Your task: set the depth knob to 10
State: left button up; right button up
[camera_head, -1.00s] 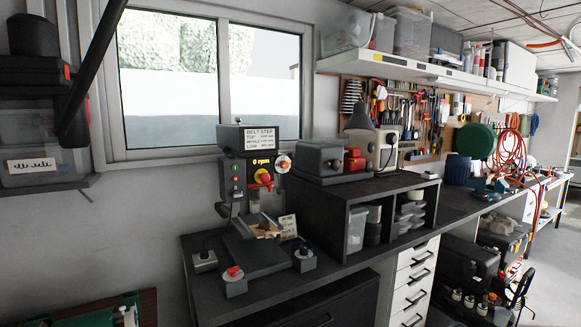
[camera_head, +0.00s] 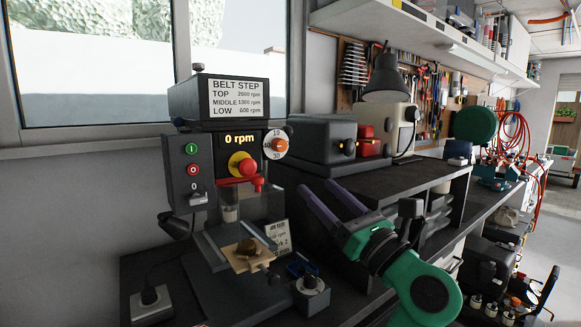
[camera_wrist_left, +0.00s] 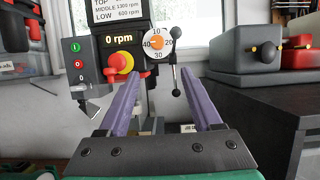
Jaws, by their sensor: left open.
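The depth knob (camera_head: 277,145) is an orange centre on a white dial, at the right of the drill press head. In the left wrist view the knob (camera_wrist_left: 157,43) shows 10 at the top, 20 right, 30 below and 40 left; its pointer direction is too small to tell. My left gripper (camera_head: 318,187), with purple fingers, is open and empty, below and right of the dial. In the left wrist view my fingers (camera_wrist_left: 159,85) point toward the press, with the dial above the gap between their tips, apart from it. My right gripper is not in view.
The drill press (camera_head: 220,100) has a red and yellow stop button (camera_head: 242,165) left of the dial and a switch box (camera_head: 188,172). A dark lever (camera_wrist_left: 174,75) hangs right of the dial. A wood piece (camera_head: 247,255) lies on the press table. A dark shelf unit (camera_head: 400,180) stands right.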

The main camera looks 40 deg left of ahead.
aim_at(282, 147)
pick_arm(q)
jog(key=p+x, duration=0.1)
jog(key=x, duration=0.3)
jog(key=r+p+x, duration=0.1)
jog(key=p+x, duration=0.1)
jog(key=x, duration=0.2)
jog(key=p+x, duration=0.2)
jog(key=x, duration=0.1)
jog(key=shift+s+a+r, duration=0.2)
jog(key=shift+s+r, duration=0.05)
jog(key=shift+r, duration=0.15)
jog(key=shift+w+a+r, duration=0.1)
jog(key=shift+a+r, duration=0.15)
jog(key=shift+a, duration=0.15)
jog(key=shift+c, duration=1)
jog(key=shift+f, duration=0.1)
grip_shut()
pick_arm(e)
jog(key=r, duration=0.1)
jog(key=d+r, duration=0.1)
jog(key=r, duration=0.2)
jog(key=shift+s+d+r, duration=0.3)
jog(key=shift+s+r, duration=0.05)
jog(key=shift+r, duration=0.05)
